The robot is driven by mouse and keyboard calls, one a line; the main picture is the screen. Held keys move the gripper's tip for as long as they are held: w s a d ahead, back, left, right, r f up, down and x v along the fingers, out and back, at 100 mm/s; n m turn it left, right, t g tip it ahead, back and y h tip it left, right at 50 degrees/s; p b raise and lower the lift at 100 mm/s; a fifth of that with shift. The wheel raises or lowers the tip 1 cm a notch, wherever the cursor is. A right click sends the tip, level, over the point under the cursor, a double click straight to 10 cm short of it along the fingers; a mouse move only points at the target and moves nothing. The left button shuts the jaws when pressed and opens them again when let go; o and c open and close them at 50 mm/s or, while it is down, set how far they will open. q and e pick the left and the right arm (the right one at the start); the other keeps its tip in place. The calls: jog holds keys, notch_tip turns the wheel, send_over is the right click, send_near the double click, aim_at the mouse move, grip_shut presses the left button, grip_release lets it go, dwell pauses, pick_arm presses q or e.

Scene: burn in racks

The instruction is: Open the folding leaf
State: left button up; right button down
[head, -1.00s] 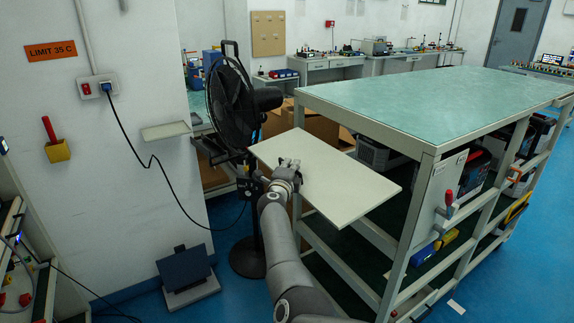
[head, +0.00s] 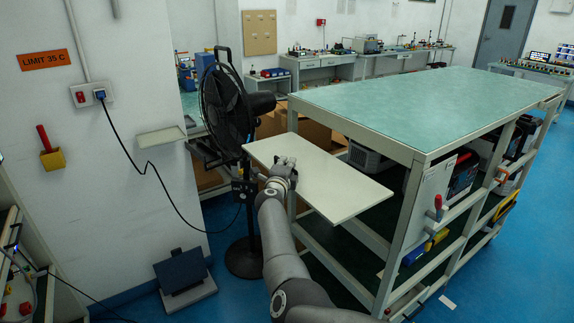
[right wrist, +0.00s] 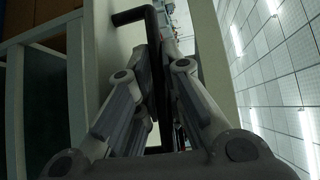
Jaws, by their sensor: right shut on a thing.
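The folding leaf (head: 335,185) is a pale flat panel at the near left end of the green-topped workbench (head: 420,105). It stands out from the bench end, close to level, and looks slightly lower than the bench top. My right gripper (head: 285,166) is at the leaf's outer edge. In the right wrist view its fingers (right wrist: 160,95) are shut on a black bar handle (right wrist: 133,15) beside the pale panel face (right wrist: 104,45). The hinge and any support under the leaf are hidden. My left gripper is not in view.
A black pedestal fan (head: 228,105) stands close to the leaf's left. A small wall shelf (head: 160,137) and a dark device (head: 183,275) on the floor are further left. Bench legs and lower rails (head: 340,262) lie under the leaf.

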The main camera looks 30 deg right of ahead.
jog(key=shift+a+r, duration=0.1)
dwell(0.3)
jog(key=c, duration=1.8)
grip_release()
jog(key=shift+c, duration=0.2)
jog(key=shift+a+r, duration=0.15)
jog(key=shift+r, duration=0.1)
